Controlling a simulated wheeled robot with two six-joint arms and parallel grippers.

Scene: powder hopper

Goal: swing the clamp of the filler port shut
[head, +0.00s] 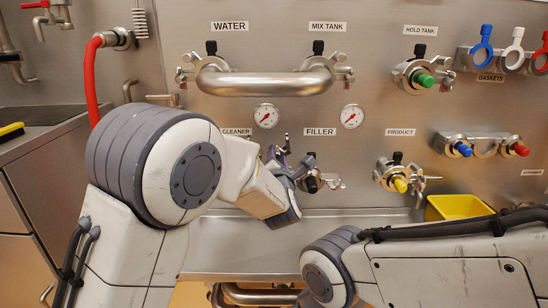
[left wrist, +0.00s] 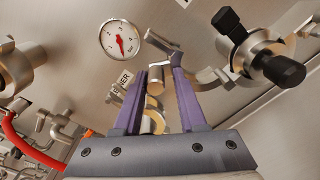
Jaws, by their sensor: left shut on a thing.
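The filler port (head: 312,181) is on the steel panel under the FILLER label, with a dark plug in it. In the left wrist view the port (left wrist: 262,55) is at the upper right, and its clamp (left wrist: 208,80) has a curved half standing out to the left, apart from the plug. My left gripper (head: 279,156), with purple fingers, is just left of the port. In the left wrist view the gripper (left wrist: 158,70) is shut on a metal part of the clamp between its fingers. My forearm hides part of this in the head view. My right gripper is out of view.
The product port (head: 397,177) with a yellow plug is to the right. Two gauges (head: 266,116) and a steel pipe (head: 265,82) are above. A red hose (head: 92,80) hangs at the left. My right arm crosses the lower right.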

